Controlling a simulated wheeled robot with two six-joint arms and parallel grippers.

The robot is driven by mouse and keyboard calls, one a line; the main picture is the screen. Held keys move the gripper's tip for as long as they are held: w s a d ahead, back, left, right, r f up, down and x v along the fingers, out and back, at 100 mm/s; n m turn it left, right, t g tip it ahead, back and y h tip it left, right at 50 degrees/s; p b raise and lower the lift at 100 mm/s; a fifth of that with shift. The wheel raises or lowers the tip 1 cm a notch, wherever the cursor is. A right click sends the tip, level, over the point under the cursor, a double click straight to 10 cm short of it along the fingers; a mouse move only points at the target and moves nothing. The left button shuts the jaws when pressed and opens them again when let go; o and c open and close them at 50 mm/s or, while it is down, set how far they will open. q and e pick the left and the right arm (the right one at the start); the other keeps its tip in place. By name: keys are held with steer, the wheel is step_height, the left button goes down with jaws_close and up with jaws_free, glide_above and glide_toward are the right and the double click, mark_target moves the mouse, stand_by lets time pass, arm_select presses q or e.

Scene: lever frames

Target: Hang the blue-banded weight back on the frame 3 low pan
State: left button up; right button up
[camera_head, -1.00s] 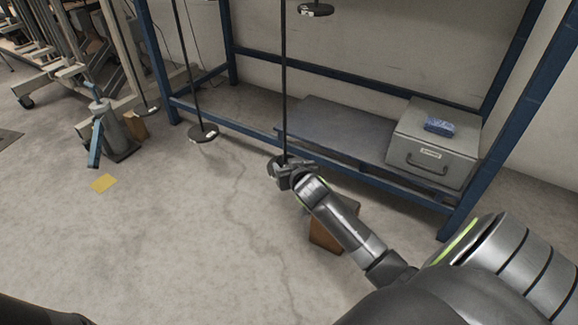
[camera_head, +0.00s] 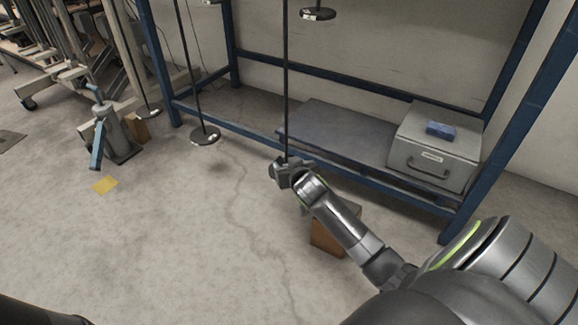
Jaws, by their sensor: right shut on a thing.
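A long dark rod (camera_head: 286,90) hangs down in front of the blue frame (camera_head: 360,182). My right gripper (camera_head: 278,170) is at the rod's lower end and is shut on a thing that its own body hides. I cannot make out a blue band or the weight there. I cannot tell whether what it holds touches the rod's pan, which is also hidden. Another low pan, a dark disc (camera_head: 205,136), hangs to the left on its own rod and looks empty. My left gripper is out of view.
A higher disc (camera_head: 318,14) hangs upper right of the rod. A grey case (camera_head: 436,150) with a blue block (camera_head: 440,130) stands on a low shelf (camera_head: 335,130). A brown box (camera_head: 328,238) is under my right arm.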

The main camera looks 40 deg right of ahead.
steer(key=shift+f, duration=0.3)
stand_by(0.7)
steer(key=o, duration=1.1)
steer(key=shift+o, duration=0.5)
steer(key=shift+f, duration=0.15)
